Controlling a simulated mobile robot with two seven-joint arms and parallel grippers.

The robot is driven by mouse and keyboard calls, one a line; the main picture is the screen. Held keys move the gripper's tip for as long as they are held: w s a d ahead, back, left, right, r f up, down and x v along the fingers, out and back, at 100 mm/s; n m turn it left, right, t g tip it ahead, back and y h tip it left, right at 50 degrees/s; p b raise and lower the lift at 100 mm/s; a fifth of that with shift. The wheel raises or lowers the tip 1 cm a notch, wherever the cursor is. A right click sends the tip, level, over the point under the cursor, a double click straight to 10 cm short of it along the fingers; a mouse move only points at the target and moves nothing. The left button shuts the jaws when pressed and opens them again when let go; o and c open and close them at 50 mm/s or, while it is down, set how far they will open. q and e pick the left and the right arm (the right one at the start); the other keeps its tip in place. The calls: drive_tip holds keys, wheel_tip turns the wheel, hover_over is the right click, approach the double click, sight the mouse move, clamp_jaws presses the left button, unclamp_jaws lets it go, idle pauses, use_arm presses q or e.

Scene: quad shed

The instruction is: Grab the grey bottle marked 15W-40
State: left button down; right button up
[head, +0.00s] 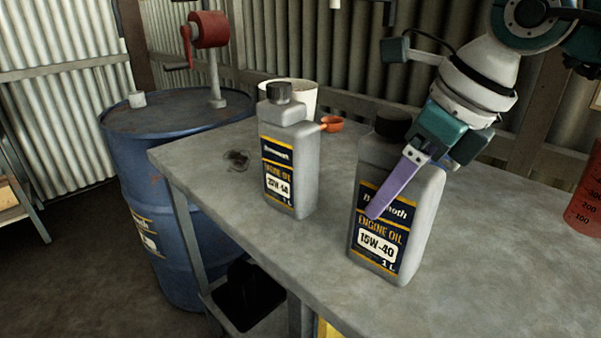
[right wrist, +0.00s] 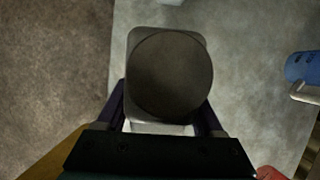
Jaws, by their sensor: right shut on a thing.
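The grey bottle marked 15W-40 (head: 412,215) has a dark cap and a navy and yellow label. It is upright at the front of the grey workbench. My right gripper (head: 385,200) is shut on this bottle from above, with one purple finger lying across its label side. The other finger is hidden behind the bottle in the head view. In the right wrist view the dark round cap (right wrist: 170,74) is between the two fingers (right wrist: 165,115). A second grey bottle (head: 290,150), with a different grade on its label, stands to the left. My left gripper is not in view.
The workbench (head: 230,200) has bare room between the bottles and at the right. A white bucket (head: 300,92) and an orange funnel-like thing (head: 332,124) are behind the second bottle. A red measuring jug (head: 587,200) is at the right edge. A blue drum (head: 150,190) stands left.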

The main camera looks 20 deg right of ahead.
clamp_jaws()
idle(0.3)
